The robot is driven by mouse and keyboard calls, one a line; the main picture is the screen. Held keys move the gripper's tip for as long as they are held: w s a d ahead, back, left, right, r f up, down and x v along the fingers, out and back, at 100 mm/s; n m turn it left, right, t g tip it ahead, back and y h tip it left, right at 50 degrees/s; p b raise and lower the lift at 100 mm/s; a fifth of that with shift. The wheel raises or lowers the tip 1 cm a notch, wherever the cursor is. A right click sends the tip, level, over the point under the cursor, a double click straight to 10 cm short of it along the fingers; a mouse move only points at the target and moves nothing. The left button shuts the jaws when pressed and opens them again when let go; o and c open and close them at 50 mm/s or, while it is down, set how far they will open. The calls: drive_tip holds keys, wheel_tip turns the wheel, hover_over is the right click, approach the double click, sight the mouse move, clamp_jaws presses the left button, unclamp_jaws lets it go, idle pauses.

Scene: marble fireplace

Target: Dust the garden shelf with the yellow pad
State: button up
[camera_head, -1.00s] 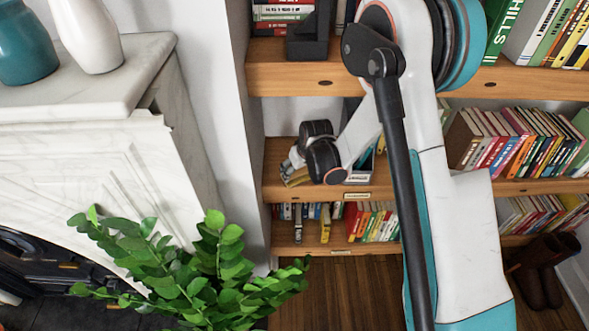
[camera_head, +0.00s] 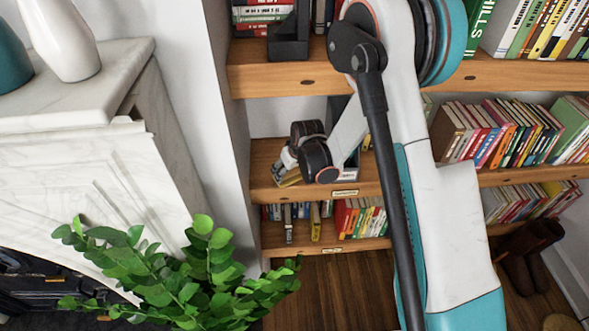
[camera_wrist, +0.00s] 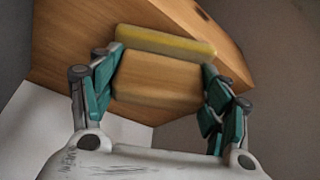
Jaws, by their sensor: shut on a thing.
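The yellow pad (camera_wrist: 165,43) has a wood-coloured block body with a yellow face along its upper side in the wrist view. My gripper (camera_wrist: 162,65) is shut on it, with teal fingers at both ends. A wooden shelf board (camera_wrist: 70,60) lies behind the pad; I cannot tell whether they touch. In the head view, my gripper (camera_head: 286,167) is over the left end of the middle shelf (camera_head: 262,183), and only a small part of the pad shows. This shelf has a front label (camera_head: 345,192) too small to read, so I cannot tell which shelf is the garden one.
Books (camera_head: 500,130) fill the right of the middle shelf, beyond my arm. An upper shelf (camera_head: 300,82) overhangs it, and a lower shelf (camera_head: 275,242) holds more books. A leafy plant (camera_head: 170,270) and a marble fireplace (camera_head: 90,180) stand at left. Boots (camera_head: 525,260) stand at lower right.

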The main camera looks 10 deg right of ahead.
drive_tip(key=shift+w+a, duration=0.1)
drive_tip(key=shift+a, duration=2.8)
drive_tip(key=shift+r, duration=0.1)
drive_tip(key=shift+r+p, duration=1.5)
drive_tip(key=shift+r, duration=1.4)
drive_tip(key=shift+r, duration=0.1)
drive_tip(key=shift+r+p, duration=0.7)
drive_tip(key=shift+r, duration=0.8)
